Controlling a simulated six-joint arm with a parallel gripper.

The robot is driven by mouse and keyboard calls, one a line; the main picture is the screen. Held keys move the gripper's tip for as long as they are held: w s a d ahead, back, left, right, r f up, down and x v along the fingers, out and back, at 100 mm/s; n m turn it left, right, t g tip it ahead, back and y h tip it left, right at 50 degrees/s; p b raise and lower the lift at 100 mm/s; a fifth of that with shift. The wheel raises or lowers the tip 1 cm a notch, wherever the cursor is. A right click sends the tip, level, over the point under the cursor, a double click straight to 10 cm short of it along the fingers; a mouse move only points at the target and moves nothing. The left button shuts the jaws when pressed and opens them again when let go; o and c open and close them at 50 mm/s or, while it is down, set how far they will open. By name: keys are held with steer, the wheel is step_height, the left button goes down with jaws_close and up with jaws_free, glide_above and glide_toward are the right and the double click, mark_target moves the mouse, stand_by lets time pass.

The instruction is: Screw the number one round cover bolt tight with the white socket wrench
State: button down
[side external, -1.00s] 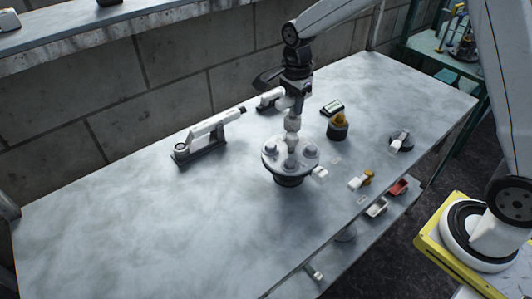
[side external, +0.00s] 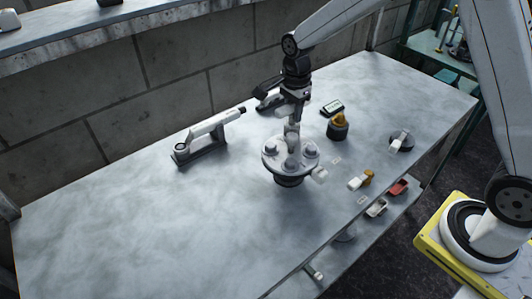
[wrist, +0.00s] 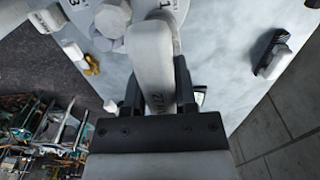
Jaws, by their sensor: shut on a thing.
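The round cover (side external: 272,160) is a pale disc with several bolts, lying on a dark round base on the bench. In the wrist view the cover (wrist: 92,12) fills the top, with the marks 1 and 3 readable. My gripper (wrist: 157,92) is shut on the white socket wrench (wrist: 152,62), whose body points at the cover beside the mark 1. In the side view my gripper (side external: 292,118) is just above the cover, with the wrench upright below it. The wrench's socket end and the number one bolt are hidden, so I cannot tell whether they touch.
A white tool on a black stand (side external: 205,137) is left of the cover. A black and yellow part (side external: 338,127), a dark round part (side external: 400,141) and small bins (side external: 376,208) lie to the right. The bench's left front is clear.

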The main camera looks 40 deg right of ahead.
steer(key=shift+f, duration=0.5)
stand_by(1.9)
